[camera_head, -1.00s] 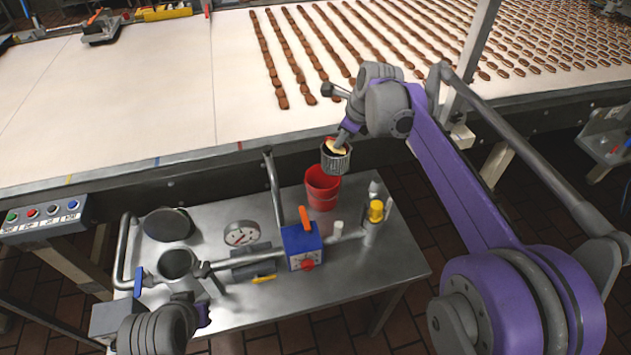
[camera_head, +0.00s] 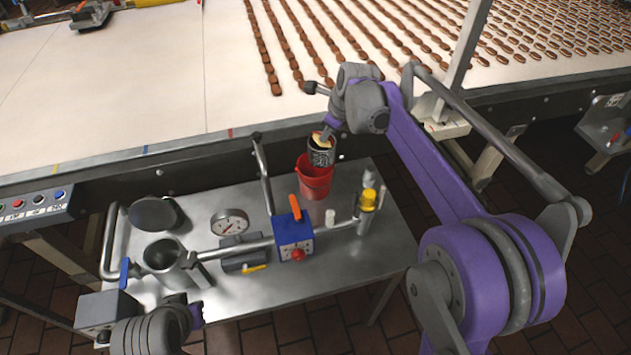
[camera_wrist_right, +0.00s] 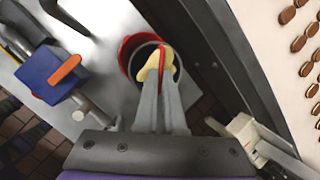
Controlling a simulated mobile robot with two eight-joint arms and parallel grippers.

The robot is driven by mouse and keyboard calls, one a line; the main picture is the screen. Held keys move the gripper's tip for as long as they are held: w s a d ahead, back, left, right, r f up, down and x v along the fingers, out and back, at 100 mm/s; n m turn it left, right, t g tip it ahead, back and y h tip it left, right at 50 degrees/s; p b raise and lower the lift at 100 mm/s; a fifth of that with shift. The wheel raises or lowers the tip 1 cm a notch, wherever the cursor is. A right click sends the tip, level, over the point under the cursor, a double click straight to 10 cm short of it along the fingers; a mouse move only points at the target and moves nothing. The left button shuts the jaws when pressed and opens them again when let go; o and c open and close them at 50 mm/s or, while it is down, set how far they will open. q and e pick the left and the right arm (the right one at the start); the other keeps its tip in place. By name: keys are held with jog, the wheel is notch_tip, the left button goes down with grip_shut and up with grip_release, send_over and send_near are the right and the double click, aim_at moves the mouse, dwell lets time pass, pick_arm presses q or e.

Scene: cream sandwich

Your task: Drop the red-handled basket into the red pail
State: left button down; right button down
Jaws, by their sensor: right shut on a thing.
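The grey mesh basket (camera_head: 321,153) hangs from my right gripper (camera_head: 329,131) above the red pail (camera_head: 314,179). In the right wrist view the fingers (camera_wrist_right: 163,82) are closed together on the basket's red handle (camera_wrist_right: 162,58), and a cream-yellow piece (camera_wrist_right: 150,66) shows at the fingertips. The pail's red rim (camera_wrist_right: 124,52) shows around the basket, mostly hidden beneath it. The basket looks upright; I cannot tell whether its bottom is below the pail's rim. My left gripper (camera_head: 196,312) is low at the left, and its fingers are not clear.
The pail stands on a steel table (camera_head: 345,232) beside a blue box with an orange lever (camera_head: 292,236), a yellow-capped valve (camera_head: 367,201), a gauge (camera_head: 230,222) and pipes. A white conveyor (camera_head: 150,80) with rows of brown sandwich pieces runs behind.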

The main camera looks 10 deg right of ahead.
jog(key=shift+f, duration=0.15)
jog(key=c, duration=0.9)
grip_release()
jog(key=shift+w, duration=0.1)
jog(key=shift+c, duration=0.2)
jog(key=v, duration=1.1)
jog(key=shift+f, duration=0.1)
jog(key=s+f+n, duration=0.6)
jog(key=s+n, duration=0.2)
jog(key=s, duration=0.1)
jog(key=s+a+f+n+h, duration=0.1)
jog(key=s+f+n, duration=0.5)
jog(key=s+n, duration=0.3)
jog(key=s+a+f+n+t, duration=0.1)
jog(key=s+f+n, duration=0.5)
jog(key=s+n, duration=0.3)
jog(key=shift+s+f+h, duration=0.35)
jog(key=shift+s+h, duration=0.05)
jog(key=shift+s, duration=0.55)
